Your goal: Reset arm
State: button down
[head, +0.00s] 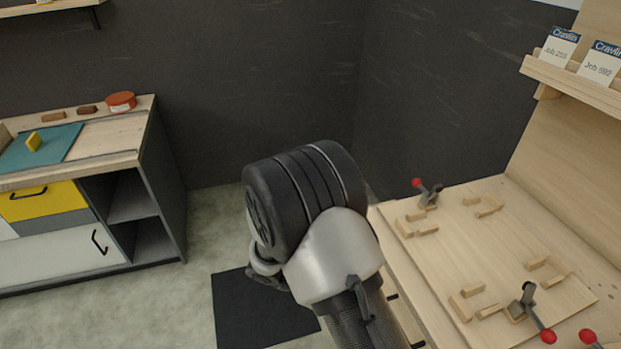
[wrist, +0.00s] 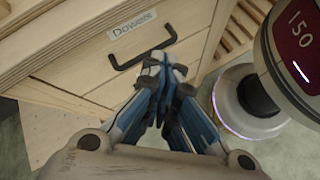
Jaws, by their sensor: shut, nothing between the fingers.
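My gripper (wrist: 162,66) is in the wrist view, with its blue-sided fingers closed together and nothing between them. Its tips appear in front of a wooden drawer front with a black handle (wrist: 143,53) and a label reading "Dowels" (wrist: 133,23). I cannot tell whether the tips touch the handle. In the head view my arm (head: 310,230) is raised in the middle of the picture, and the gripper itself is not visible there.
A wooden workbench (head: 480,235) with small wooden blocks and red-tipped clamps (head: 428,192) is at right. Cards (head: 560,47) stand on a shelf above. A cabinet (head: 165,185) with a teal mat (head: 50,146) is at left. Open floor (head: 205,240) lies between.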

jog(key=s+d+r+m+t+y, duration=0.1)
jog(key=s+r+m+y, duration=0.4)
jog(key=r, duration=0.8)
jog(key=s+d+r+m+t+y, duration=0.2)
jog(key=s+r+m+t+y, duration=0.2)
jog(key=r, duration=0.9)
jog(key=shift+s+m+t+y, duration=0.3)
jog(key=shift+s+m+y, duration=0.3)
jog(key=shift+s+m, duration=1.55)
jog(key=shift+s+d+n, duration=0.1)
jog(key=shift+s+n, duration=0.35)
